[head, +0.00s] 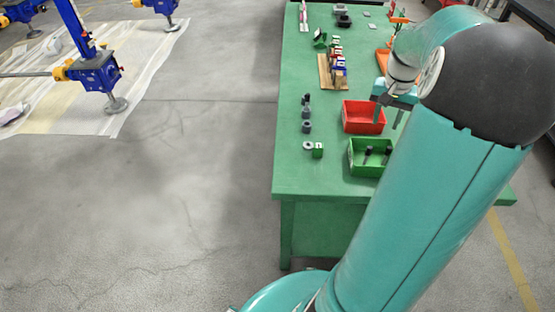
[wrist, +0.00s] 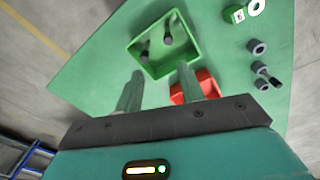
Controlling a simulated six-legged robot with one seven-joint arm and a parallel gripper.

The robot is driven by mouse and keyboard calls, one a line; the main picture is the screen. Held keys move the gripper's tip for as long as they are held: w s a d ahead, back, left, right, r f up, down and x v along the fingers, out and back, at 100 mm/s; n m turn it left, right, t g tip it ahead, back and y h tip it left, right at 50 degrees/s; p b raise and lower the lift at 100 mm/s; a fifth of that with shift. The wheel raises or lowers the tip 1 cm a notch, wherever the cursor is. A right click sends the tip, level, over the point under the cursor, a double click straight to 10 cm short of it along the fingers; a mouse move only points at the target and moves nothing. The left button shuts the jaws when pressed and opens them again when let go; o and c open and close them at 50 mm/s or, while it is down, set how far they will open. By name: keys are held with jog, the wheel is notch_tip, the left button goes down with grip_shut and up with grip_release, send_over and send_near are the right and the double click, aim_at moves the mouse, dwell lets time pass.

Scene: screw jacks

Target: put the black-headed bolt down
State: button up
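Two black-headed bolts are in the green bin (head: 352,160), one on the left (head: 368,152) and one on the right (head: 387,155). In the wrist view the green bin (wrist: 178,68) holds the same two dark bolts, one at the left (wrist: 145,50) and one higher up (wrist: 168,36). I cannot tell which one the task names. My gripper (head: 388,115) is above the table, over the red bin (head: 362,120). In the wrist view my gripper (wrist: 160,70) has its two fingers well apart, with nothing between them.
On the green table (head: 295,165), several dark cylindrical parts (head: 306,112) stand left of the bins. A grey ring (head: 308,146) and a green block (head: 318,151) lie nearer. A wooden rack (head: 326,70) stands farther back. The near table end is clear.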

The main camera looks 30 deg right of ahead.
jog(key=w+a+r+n+t+h, duration=0.1)
jog(key=a+r+n, duration=0.25)
jog(key=a, duration=0.75)
jog(key=w+a+r+n+t+h, duration=0.15)
jog(key=a+r, duration=0.25)
jog(key=a, duration=0.7)
jog(key=s+a+n+t+y, duration=0.1)
jog(key=s+a, duration=0.3)
jog(key=a, duration=0.4)
jog(key=s+a+n+t+y, duration=0.2)
jog(key=s+a+n, duration=0.2)
jog(key=a, duration=0.4)
jog(key=shift+s+a+r+n, duration=0.25)
jog(key=shift+s+a+n, duration=0.05)
jog(key=shift+s+a, duration=0.1)
